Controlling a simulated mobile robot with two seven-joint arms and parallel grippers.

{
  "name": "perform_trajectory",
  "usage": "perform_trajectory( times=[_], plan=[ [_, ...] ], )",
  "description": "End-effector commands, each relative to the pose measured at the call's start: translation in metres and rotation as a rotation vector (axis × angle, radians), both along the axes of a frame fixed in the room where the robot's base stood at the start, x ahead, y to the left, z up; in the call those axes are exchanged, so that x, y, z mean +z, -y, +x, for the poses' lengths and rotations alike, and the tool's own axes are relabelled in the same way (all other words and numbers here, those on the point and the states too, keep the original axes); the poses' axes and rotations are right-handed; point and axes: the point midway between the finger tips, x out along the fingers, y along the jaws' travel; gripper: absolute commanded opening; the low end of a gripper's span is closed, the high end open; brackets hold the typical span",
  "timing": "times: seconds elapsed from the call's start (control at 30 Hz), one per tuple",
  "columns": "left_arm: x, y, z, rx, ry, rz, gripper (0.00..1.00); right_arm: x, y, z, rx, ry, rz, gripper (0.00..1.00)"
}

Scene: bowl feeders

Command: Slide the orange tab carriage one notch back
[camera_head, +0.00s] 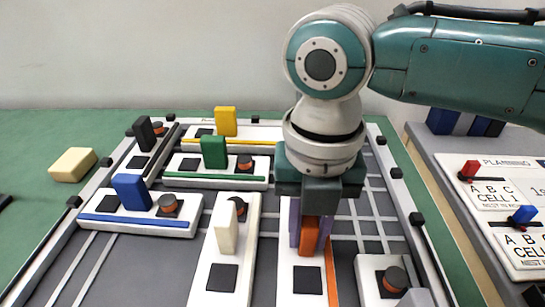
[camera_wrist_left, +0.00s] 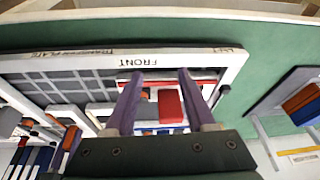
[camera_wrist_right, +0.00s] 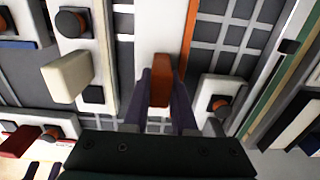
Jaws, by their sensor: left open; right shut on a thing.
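The orange tab (camera_head: 308,240) stands on a white carriage (camera_head: 302,271) with an orange stripe and a dark square, in the middle front of the board. My right gripper (camera_head: 311,228) points down from above with its purple fingers shut on this tab. In the right wrist view the orange tab (camera_wrist_right: 160,87) sits between the fingertips. My left gripper (camera_wrist_left: 157,75) shows only in its own wrist view. It is open, over the board's front part, with a red tab (camera_wrist_left: 170,106) seen between its fingers.
Carriages with white (camera_head: 226,225), blue (camera_head: 131,191), green (camera_head: 214,152), yellow (camera_head: 226,121) and black (camera_head: 144,133) tabs stand nearby. The white-tab carriage is close at the left. A white block with a round knob (camera_head: 396,280) stands at the right. Bare grid (camera_head: 370,215) lies behind it.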

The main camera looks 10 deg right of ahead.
Motion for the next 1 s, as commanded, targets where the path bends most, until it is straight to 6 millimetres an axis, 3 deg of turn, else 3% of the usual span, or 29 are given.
perform_trajectory(
  times=[0.27, 0.3, 0.57, 0.83, 1.0],
  plan=[
    [0.000, 0.001, -0.002, 0.003, -0.005, -0.006, 0.55, 0.001, 0.000, 0.001, 0.000, 0.005, -0.002, 0.00],
    [0.000, 0.001, -0.002, 0.003, -0.006, -0.005, 0.55, 0.001, 0.000, 0.001, 0.000, 0.005, -0.002, 0.26],
    [0.000, 0.001, -0.002, 0.003, -0.007, -0.004, 0.55, 0.001, 0.000, 0.001, 0.000, 0.005, -0.001, 0.55],
    [0.000, -0.001, -0.002, -0.001, -0.007, 0.003, 0.55, 0.003, 0.000, 0.001, 0.001, 0.005, 0.000, 0.55],
    [0.006, -0.002, -0.002, -0.004, -0.007, 0.006, 0.55, 0.026, 0.000, 0.002, 0.001, 0.009, 0.001, 0.55]
  ],
)
